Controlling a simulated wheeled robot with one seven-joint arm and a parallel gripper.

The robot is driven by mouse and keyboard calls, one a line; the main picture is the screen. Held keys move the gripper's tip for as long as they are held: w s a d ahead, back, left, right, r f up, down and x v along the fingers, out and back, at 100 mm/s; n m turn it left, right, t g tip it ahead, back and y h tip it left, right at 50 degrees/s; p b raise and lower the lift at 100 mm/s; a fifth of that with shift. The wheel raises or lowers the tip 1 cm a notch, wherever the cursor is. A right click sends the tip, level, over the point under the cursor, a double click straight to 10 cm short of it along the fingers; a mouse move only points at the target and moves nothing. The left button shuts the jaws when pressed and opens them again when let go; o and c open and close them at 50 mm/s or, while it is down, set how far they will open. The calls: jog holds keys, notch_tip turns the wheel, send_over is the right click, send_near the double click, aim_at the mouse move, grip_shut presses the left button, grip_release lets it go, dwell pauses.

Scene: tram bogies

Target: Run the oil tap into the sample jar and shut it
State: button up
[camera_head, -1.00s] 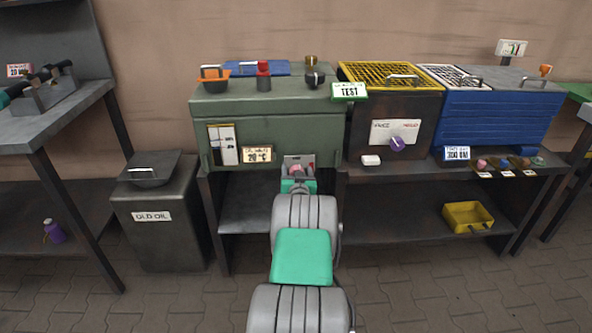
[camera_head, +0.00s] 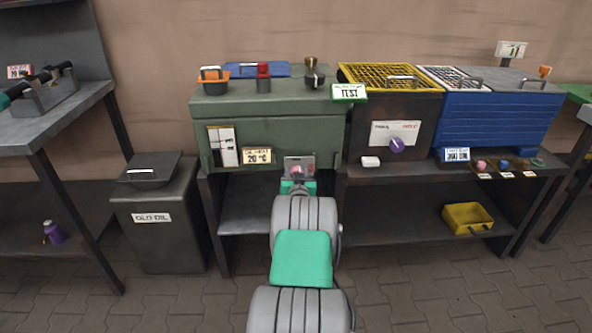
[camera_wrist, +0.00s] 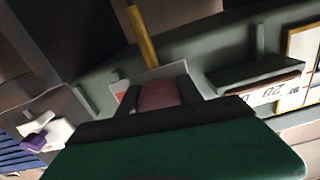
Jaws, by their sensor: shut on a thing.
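The oil tap's pinkish-red handle (camera_head: 297,169) sits against a pale grey plate low on the front of the green tank (camera_head: 290,125). In the wrist view, the handle (camera_wrist: 159,95) shows within the pale bracket, just beyond my dark jaw edge. The wrist view is turned roughly upside down. A straight amber strand (camera_wrist: 142,38) extends from the tap area there; I cannot tell whether it is running oil or a pipe. I cannot make out the sample jar below the tap.
The bench shelf (camera_head: 245,215) runs under the tank.

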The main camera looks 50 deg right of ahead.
jog(key=shift+f+n+b, duration=0.35)
jog(key=shift+n+b, duration=0.55)
jog(key=shift+b, duration=0.3)
jog(key=shift+n+b, duration=0.6)
jog(key=shift+b, duration=0.1)
jog(key=shift+r+n, duration=0.35)
jog(key=shift+n, duration=0.35)
jog(key=o, duration=1.4)
jog(key=shift+c, duration=0.2)
